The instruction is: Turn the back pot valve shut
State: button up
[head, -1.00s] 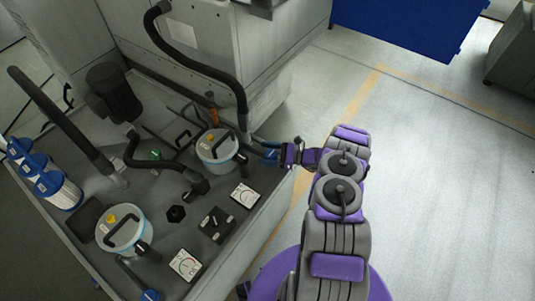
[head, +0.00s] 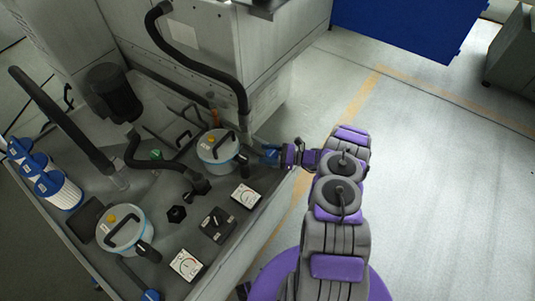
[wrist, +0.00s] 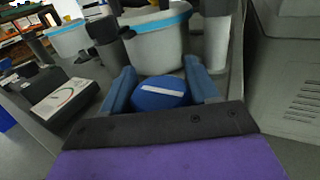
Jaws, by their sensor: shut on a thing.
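The back pot (head: 218,151) is a pale round canister with a blue rim, a black handle and a yellow cap, standing on the machine's deck. Its valve knob (wrist: 160,94) is blue with a white stripe that runs nearly straight across the wrist view. My gripper (wrist: 163,88) is shut on this knob, with one blue finger on each side of it. In the head view, my gripper (head: 269,155) reaches in from the right beside the back pot, and the knob is hard to tell apart from the fingers there.
The front pot (head: 117,241) stands nearer, with a blue knob (head: 150,295) by it. Dial gauges (head: 245,195) and a black block (head: 218,225) lie between. A black hose (head: 205,69) arches behind the back pot. The floor to the right is clear.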

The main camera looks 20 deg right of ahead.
jog(key=shift+w+t, duration=0.1)
jog(key=shift+t, duration=0.2)
jog(key=m+t+h, duration=0.2)
jog(key=m+t, duration=0.1)
jog(key=shift+w+d+r+h, duration=0.1)
jog(key=shift+w+r+h, duration=0.05)
jog(key=shift+h, duration=0.25)
jog(key=m+t+h, duration=0.1)
jog(key=h, duration=0.1)
jog(key=m+t+h, duration=0.3)
jog(key=m+h, duration=0.1)
jog(key=h, duration=0.1)
jog(key=shift+w+d+t, duration=0.2)
jog(key=shift+d+t, duration=0.05)
jog(key=shift+t, duration=0.05)
jog(key=m+h, duration=0.3)
jog(key=h, duration=0.2)
jog(key=m+h, duration=0.2)
jog(key=h, duration=0.1)
jog(key=shift+w+d+m+t, duration=0.1)
jog(key=shift+d+m+t, duration=0.2)
jog(key=shift+d, duration=0.1)
jog(key=shift+d+m+g+h, duration=0.2)
jog(key=shift+m+h, duration=0.4)
jog(key=shift+h, duration=0.4)
jog(key=shift+d+m+g+h, duration=0.1)
jog(key=shift+m+g+h, duration=0.1)
jog(key=shift+m+h, duration=0.6)
jog(key=shift+h, duration=0.6)
